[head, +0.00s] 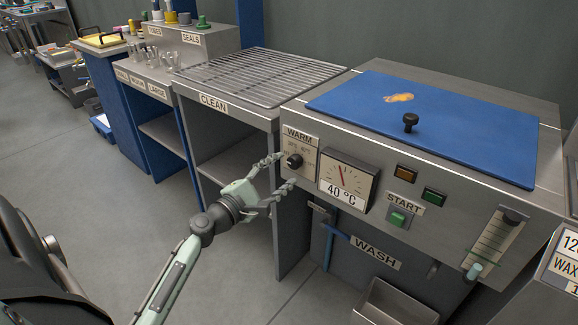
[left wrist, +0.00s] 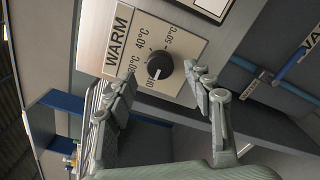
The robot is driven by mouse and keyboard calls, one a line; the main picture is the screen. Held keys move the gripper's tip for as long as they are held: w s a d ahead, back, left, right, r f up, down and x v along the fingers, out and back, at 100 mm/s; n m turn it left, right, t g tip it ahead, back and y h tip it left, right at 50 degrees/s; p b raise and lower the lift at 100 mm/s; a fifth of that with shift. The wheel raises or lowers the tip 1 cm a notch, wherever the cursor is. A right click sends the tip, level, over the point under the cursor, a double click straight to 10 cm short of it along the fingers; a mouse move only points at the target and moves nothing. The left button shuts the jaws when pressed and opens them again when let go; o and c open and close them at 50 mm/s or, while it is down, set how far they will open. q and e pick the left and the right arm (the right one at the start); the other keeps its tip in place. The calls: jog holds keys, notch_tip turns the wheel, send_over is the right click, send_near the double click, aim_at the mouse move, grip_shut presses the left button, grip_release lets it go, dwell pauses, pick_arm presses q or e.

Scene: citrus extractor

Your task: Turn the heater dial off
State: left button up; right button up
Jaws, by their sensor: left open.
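The heater dial (head: 294,161) is a black knob on a pale plate marked WARM, on the front of the steel wash unit (head: 450,190). In the left wrist view the dial (left wrist: 159,66) has marks OFF, 30, 40 and 50 °C around it. Its white pointer line appears to be on the side toward OFF, though it is small. My left gripper (head: 281,172) is open in front of the dial. In the left wrist view its fingers (left wrist: 162,85) stand apart on either side of the dial, with no clear contact. My right gripper is not in view.
A gauge (head: 347,182) reading 40 °C sits right of the dial, then the START button (head: 398,218). A blue lid with a black knob (head: 411,122) covers the unit. A CLEAN rack (head: 260,75) stands to the left. The floor (head: 90,190) at left is clear.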

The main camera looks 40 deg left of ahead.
pick_arm(q)
jog(key=s, duration=0.8)
jog(key=shift+a, duration=0.3)
